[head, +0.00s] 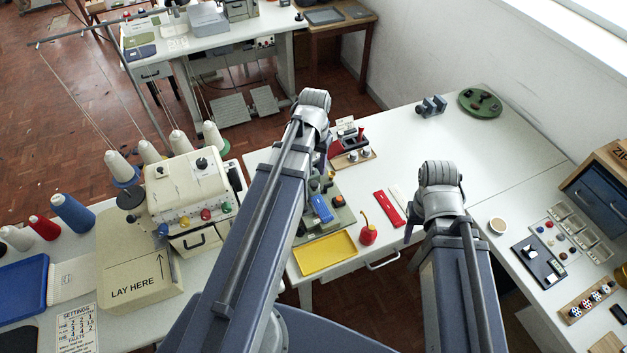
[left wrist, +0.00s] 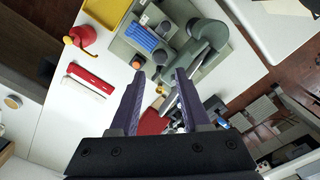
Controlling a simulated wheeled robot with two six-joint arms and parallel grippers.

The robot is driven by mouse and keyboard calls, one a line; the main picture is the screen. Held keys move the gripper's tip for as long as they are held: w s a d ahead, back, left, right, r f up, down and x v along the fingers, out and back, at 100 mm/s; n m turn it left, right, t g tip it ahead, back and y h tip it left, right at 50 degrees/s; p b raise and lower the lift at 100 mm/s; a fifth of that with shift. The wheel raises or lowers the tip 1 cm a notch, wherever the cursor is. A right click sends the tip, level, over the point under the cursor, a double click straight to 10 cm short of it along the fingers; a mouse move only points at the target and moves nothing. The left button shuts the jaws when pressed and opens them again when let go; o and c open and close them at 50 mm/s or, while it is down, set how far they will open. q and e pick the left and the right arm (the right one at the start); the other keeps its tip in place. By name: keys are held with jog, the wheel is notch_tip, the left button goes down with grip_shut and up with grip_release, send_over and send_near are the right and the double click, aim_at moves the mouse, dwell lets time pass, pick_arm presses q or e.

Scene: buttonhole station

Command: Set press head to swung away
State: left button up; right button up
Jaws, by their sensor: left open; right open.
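A grey-green press station (head: 341,216) with a blue pad (head: 321,208) stands on the white table, partly hidden behind my left arm in the head view. In the left wrist view its base (left wrist: 125,48) carries the blue pad (left wrist: 143,37), dark round knobs and an orange knob. A rounded grey-green arm (left wrist: 208,32), apparently the press head, reaches over the base's right side; its exact swing position is unclear. My left gripper (left wrist: 159,76) is open and empty, its fingertips pointing toward the station. My right gripper (head: 410,228) is near the table's front edge, away from the station.
A yellow tray (head: 325,254), a red oil can (head: 368,234) and a red bar (head: 389,208) lie nearby at the table's front. A red-and-wood fixture (head: 352,157) stands behind the station. An overlock machine (head: 190,190) is at left.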

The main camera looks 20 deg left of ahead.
aim_at(314, 183)
pick_arm(q)
jog(key=shift+f+b, duration=3.65)
jog(key=shift+f, duration=0.15)
grip_shut()
